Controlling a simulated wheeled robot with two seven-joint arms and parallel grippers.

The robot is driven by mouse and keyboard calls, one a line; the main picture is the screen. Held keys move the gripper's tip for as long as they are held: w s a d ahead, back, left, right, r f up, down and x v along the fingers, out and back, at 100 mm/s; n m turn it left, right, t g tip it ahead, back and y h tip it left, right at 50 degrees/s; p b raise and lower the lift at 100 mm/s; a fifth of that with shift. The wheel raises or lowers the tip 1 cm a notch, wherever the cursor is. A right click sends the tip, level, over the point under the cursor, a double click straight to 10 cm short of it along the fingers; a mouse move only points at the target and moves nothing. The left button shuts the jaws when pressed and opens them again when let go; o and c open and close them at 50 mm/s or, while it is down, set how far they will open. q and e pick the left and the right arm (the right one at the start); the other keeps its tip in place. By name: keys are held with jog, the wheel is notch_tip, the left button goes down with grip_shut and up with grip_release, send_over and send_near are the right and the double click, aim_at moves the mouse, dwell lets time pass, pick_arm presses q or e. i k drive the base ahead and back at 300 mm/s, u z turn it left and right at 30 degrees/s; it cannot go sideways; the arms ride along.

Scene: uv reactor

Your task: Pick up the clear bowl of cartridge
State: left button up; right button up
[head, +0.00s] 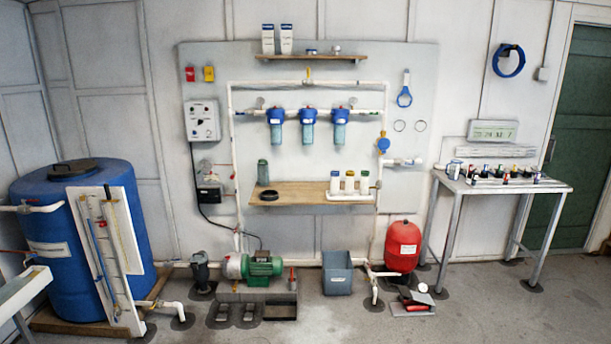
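Three filter housings with blue heads hang on the white pipe on the wall panel: left (276,130), middle (308,130) and right (340,130). Each has a see-through bluish bowl below its head. A separate grey-green, see-through cylinder (263,172) stands upright on the left of the lower wooden shelf (298,187); it looks like a clear bowl. I cannot tell whether a cartridge is inside it. A black ring (269,196) lies on the shelf just in front of it. Neither of my grippers is in view.
Several small bottles (350,182) stand on the shelf's right. Below are a green pump (262,268), a grey bin (337,272) and a red tank (403,245). A blue tank (80,230) stands left, a cluttered metal table (503,187) right. The front floor is mostly clear.

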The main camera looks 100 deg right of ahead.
aim_at(262, 173)
jog(key=z, duration=2.85)
jog(key=i, duration=1.95)
jog(key=u, duration=0.2)
jog(key=i, duration=1.95)
jog(key=z, duration=0.25)
